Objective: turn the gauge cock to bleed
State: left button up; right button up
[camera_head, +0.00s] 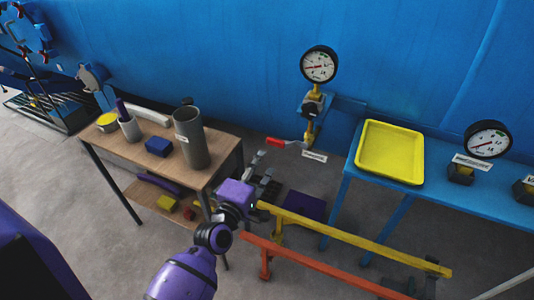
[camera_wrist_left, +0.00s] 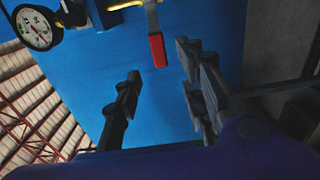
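The gauge cock's lever has a red grip (camera_head: 275,143) and a silver arm. It points left from the yellow pipe (camera_head: 310,132) under a round white gauge (camera_head: 319,65) on the blue wall. A small label (camera_head: 314,156) sits beside it. My left gripper (camera_head: 267,176) is below and slightly left of the red grip, apart from it. In the left wrist view the red grip (camera_wrist_left: 157,50) shows beyond the gap between two open, empty dark fingers. The gauge (camera_wrist_left: 35,27) shows at the upper left there. My right gripper is not in view.
A wooden table (camera_head: 215,168) with a grey cylinder (camera_head: 191,138) stands left. A blue bench (camera_head: 440,165) with a yellow tray (camera_head: 390,152) and another gauge (camera_head: 488,139) stands right. Yellow (camera_head: 350,239) and orange (camera_head: 310,264) rails run low in front.

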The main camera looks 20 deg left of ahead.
pick_arm(q)
jog(key=s, duration=0.4)
dwell(0.5)
